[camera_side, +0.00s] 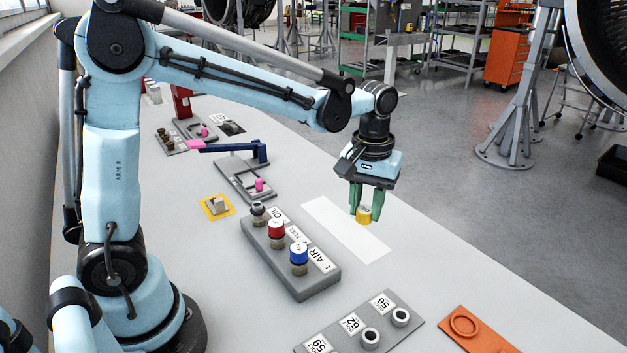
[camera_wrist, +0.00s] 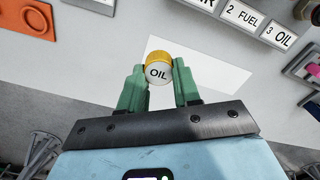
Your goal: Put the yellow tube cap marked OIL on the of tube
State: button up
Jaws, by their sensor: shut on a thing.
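The yellow cap (camera_side: 364,213) has a white top marked OIL, which I read in the wrist view (camera_wrist: 158,74). My gripper (camera_side: 368,207) is shut on the cap and holds it above the white rectangle on the table. The grey block (camera_side: 305,284) with three tubes stands to the left of the gripper in the side view. Its OIL tube (camera_side: 258,211) at the far end is bare and dark-topped. The FUEL tube wears a red cap (camera_side: 276,229) and the AIR tube a blue cap (camera_side: 299,254). In the wrist view the OIL label (camera_wrist: 283,40) shows at top right.
A plate with rings labelled 56, 62 and 59 (camera_side: 371,337) lies at the front. An orange plate (camera_side: 478,330) is at front right. The white rectangle (camera_side: 345,232) is clear.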

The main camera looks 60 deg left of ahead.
jog(key=s+a+r+n, duration=0.1)
jog(key=s+a, duration=0.1)
jog(key=a, duration=0.3)
jog(key=s+a+r+n, duration=0.2)
jog(key=s+a, duration=0.1)
jog(key=a, duration=0.3)
jog(key=r+n, duration=0.1)
jog(key=n, duration=0.2)
send_over(257, 203)
jog(key=shift+w+a+f, duration=0.1)
jog(key=shift+f, duration=2.6)
jog(key=shift+f, duration=1.2)
jog(key=o, duration=1.5)
jog(key=shift+r, duration=3.5)
